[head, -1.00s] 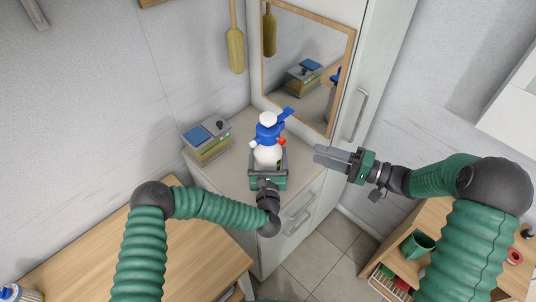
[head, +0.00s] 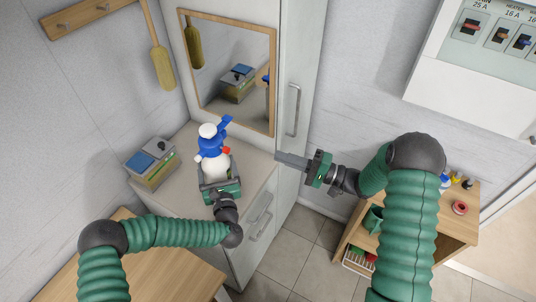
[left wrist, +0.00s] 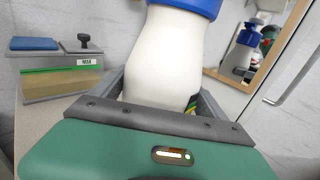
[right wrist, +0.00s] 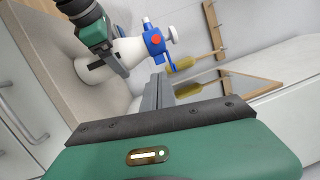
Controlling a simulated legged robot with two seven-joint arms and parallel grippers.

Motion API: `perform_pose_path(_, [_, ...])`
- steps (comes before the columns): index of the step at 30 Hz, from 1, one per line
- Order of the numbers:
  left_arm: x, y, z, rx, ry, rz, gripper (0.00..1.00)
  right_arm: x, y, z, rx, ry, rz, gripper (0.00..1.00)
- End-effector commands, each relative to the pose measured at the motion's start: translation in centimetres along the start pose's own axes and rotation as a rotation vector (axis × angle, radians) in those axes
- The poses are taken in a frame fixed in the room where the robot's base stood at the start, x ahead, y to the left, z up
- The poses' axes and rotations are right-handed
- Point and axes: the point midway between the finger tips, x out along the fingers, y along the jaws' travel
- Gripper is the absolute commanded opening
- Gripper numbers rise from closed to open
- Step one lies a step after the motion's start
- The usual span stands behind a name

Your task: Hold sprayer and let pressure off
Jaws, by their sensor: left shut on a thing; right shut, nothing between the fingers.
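The sprayer (head: 214,163) has a white bottle, a blue head with a white knob on top, and a red button on its right side. It stands upright on the cabinet top. My left gripper (head: 216,182) is shut around the lower bottle. The white bottle fills the middle of the left wrist view (left wrist: 170,60). My right gripper (head: 278,157) is shut and empty, to the right of the sprayer and apart from it. In the right wrist view, the sprayer's red button (right wrist: 156,40) faces the camera, beyond my right fingers. The bottle's base is hidden by my left gripper.
A box with a blue pad and a stamp (head: 152,163) sits left of the sprayer. A wood-framed mirror (head: 233,134) stands behind. A tall cabinet door with a handle (head: 294,110) is behind my right gripper. A wooden shelf (head: 440,214) is at right.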

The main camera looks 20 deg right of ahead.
Motion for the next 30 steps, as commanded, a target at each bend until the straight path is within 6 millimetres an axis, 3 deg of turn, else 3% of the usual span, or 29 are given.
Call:
perform_pose_path(12, [0.0,0.1,-0.1,0.003,0.001,0.002,0.11,8.9,0.0,0.3,0.000,-0.005,0.001,0.00])
perform_pose_path(19, [0.0,0.1,-0.1,0.003,0.001,0.002,0.11,10.9,0.0,2.6,-0.001,-0.002,0.001,0.00])
perform_pose_path(30, [0.0,0.1,-0.1,0.003,0.001,0.002,0.11,11.2,0.0,2.9,-0.002,-0.001,0.000,0.00])
